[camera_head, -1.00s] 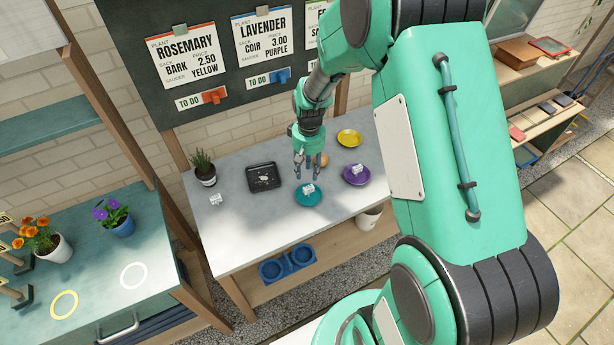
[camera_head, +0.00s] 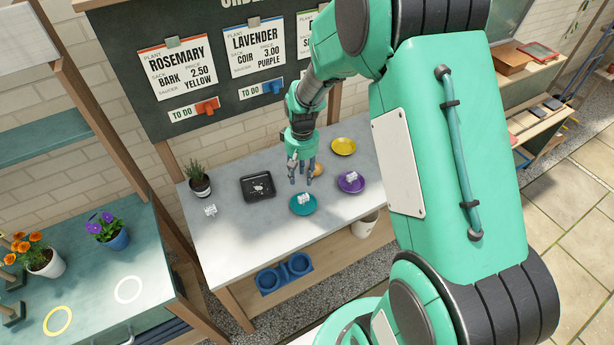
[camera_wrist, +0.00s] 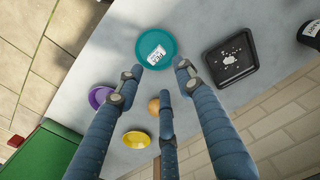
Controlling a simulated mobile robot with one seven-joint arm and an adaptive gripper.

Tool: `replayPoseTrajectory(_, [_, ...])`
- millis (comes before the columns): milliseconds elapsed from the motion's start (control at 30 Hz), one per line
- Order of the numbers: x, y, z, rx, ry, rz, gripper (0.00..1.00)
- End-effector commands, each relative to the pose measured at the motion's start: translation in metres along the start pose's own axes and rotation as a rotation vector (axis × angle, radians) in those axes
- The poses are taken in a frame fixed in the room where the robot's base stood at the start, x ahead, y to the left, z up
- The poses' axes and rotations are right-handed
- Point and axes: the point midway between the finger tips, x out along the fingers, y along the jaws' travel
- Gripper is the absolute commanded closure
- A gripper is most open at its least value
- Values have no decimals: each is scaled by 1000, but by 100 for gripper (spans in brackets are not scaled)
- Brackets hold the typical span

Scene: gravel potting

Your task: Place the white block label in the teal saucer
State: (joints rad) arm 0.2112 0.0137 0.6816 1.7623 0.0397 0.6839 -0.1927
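The teal saucer (camera_head: 303,209) sits near the front edge of the grey table. A white block label (camera_head: 304,198) rests inside it; the label also shows within the teal saucer's rim (camera_wrist: 139,42) in the wrist view, its printed face toward the camera (camera_wrist: 156,54). I cannot tell whether it stands or leans. My gripper (camera_head: 302,179) is above and behind the saucer, pointing down. Its three fingers are spread, with nothing between them, and apart from the label; they also show in the wrist view (camera_wrist: 160,85).
A purple saucer (camera_head: 340,186) with another white label stands right of the teal one. Behind are a yellow saucer (camera_head: 343,146) and an orange-brown ball (camera_head: 317,169). Left are a black tray (camera_head: 246,196), a potted herb (camera_head: 200,184) and a white label (camera_head: 210,211) on bare table.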

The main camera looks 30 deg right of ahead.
Motion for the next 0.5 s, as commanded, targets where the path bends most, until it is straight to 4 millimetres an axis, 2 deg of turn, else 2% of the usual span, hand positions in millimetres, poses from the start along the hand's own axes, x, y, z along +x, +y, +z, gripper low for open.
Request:
replayPoseTrajectory(167, [-43,-11,5,-6,39,7,63])
replayPoseTrajectory(267, [-77,-20,13,-12,72,13,63])
replayPoseTrajectory(500, [-165,-47,50,-24,163,23,63])
